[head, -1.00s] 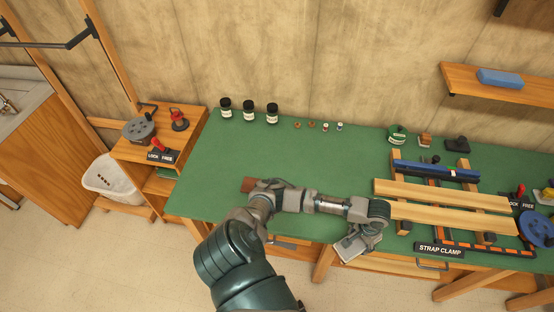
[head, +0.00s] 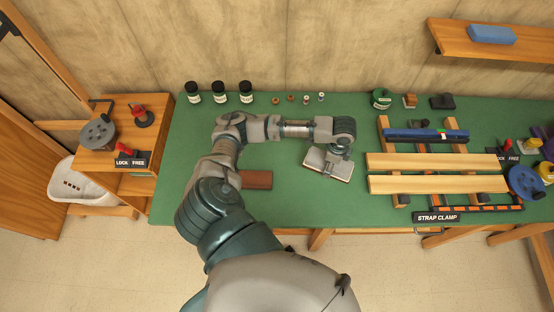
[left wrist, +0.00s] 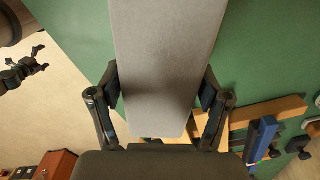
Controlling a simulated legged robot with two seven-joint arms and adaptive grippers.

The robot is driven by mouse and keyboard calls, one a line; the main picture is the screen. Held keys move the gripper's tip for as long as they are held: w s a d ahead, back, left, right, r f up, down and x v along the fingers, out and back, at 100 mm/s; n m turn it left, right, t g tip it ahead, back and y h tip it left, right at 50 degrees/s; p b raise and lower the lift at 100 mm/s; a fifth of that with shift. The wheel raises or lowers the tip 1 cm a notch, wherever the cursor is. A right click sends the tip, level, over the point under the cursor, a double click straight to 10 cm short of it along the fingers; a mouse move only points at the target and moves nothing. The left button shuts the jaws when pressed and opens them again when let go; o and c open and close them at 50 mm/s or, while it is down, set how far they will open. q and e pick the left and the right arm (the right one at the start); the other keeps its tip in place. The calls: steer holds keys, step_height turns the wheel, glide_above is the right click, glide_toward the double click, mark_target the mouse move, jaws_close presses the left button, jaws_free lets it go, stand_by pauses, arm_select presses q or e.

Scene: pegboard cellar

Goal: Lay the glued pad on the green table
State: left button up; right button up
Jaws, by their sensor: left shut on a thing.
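My left gripper (head: 341,148) is shut on a pale grey flat pad (head: 326,165) with a brownish edge, left of the clamp rails. In the left wrist view the gripper's two dark fingers (left wrist: 161,92) press the long sides of the pad (left wrist: 165,45), whose broad grey face fills the middle. The green table (head: 300,205) lies beneath it, and its surface also shows in the wrist view (left wrist: 270,50). I cannot tell whether the pad touches the table. Any glue on it is not visible.
A reddish-brown block (head: 256,180) lies beside my left arm. Wooden rails (head: 435,161) and a blue bar (head: 410,134) of the strap clamp stand to the right. Jars (head: 219,92) and small pieces line the back. Bare green table lies in front of the pad.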

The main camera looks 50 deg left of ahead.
arm_select(q)
steer(key=shift+a+f, duration=0.1)
steer(key=shift+f, duration=0.25)
glide_above(322, 177)
step_height(322, 177, down, 5)
steer(key=shift+w+a+r, duration=0.1)
steer(key=shift+a, duration=0.05)
steer(key=shift+a+f, duration=0.15)
steer(key=shift+f, duration=0.7)
steer(key=f, duration=0.1)
steer(key=d+f, duration=0.1)
steer(key=f, duration=0.1)
steer(key=shift+b, duration=0.3)
steer(key=shift+d, duration=0.2)
steer(key=shift+a+f, duration=0.1)
steer(key=o, duration=1.2)
steer(key=shift+a, duration=0.15)
steer(key=shift+a+f, duration=0.1)
steer(key=shift+a, duration=0.15)
steer(key=shift+d+r, duration=0.15)
steer(key=shift+r, duration=0.05)
step_height(322, 177, up, 11)
steer(key=shift+f+p, duration=0.1)
steer(key=shift+p, duration=0.2)
steer(key=shift+r, duration=0.5)
arm_select(e)
steer(key=shift+a+r, duration=0.1)
steer(key=shift+a, duration=0.15)
